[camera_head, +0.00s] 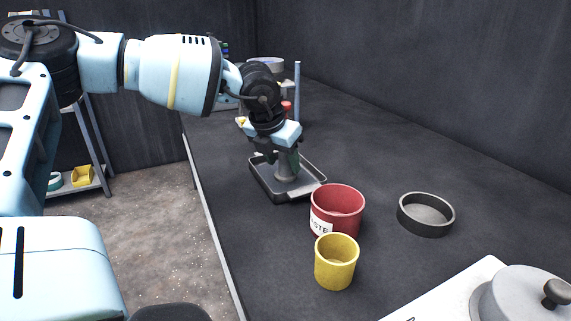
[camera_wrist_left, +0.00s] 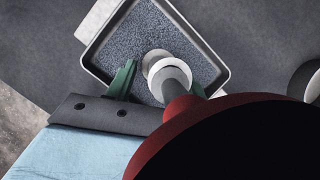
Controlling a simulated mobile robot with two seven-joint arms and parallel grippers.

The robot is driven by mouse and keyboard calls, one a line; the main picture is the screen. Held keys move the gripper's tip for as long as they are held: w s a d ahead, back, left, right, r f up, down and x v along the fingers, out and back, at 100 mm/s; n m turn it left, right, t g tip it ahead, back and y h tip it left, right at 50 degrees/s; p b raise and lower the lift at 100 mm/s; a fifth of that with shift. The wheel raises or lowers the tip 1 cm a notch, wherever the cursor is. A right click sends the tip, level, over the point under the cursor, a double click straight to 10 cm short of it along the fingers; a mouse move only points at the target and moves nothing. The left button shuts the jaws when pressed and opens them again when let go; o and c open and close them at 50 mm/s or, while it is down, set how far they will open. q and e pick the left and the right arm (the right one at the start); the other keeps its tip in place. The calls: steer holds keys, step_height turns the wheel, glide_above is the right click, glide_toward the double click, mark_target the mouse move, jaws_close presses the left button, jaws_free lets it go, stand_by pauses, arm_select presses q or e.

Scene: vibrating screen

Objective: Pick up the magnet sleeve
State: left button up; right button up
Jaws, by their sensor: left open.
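The magnet sleeve (camera_head: 286,171) stands in a dark tray (camera_head: 262,187), its grey lower part showing below my left gripper in the head view. In the left wrist view the sleeve (camera_wrist_left: 176,80) shows a grey shaft with a pale ring at its lower end and a red part nearer the camera. My left gripper (camera_head: 284,160) is open, pointing down over the tray. Its green fingers (camera_wrist_left: 160,85) are on either side of the shaft; I cannot tell whether they touch it. My right gripper is not in view.
The tray holds grey granules. A red labelled cup (camera_head: 338,208), a yellow cup (camera_head: 336,262) and a dark round dish (camera_head: 426,214) stand nearer on the dark bench. A white device (camera_head: 450,297) is at the front right.

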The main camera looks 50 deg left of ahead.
arm_select(q)
steer(key=shift+c, duration=0.4)
steer(key=c, duration=1)
steer(key=shift+r, duration=0.1)
steer(key=shift+r, duration=1.8)
steer(key=shift+s+a+r+p, duration=0.2)
steer(key=shift+s+a, duration=0.1)
steer(key=shift+s, duration=2.35)
steer(key=shift+s+a+r+p, duration=0.2)
steer(key=shift+s+a, duration=0.05)
steer(key=shift+s, duration=2.35)
steer(key=shift+s+a+r+p, duration=0.2)
steer(key=shift+s+a, duration=0.1)
steer(key=shift+s, duration=2.35)
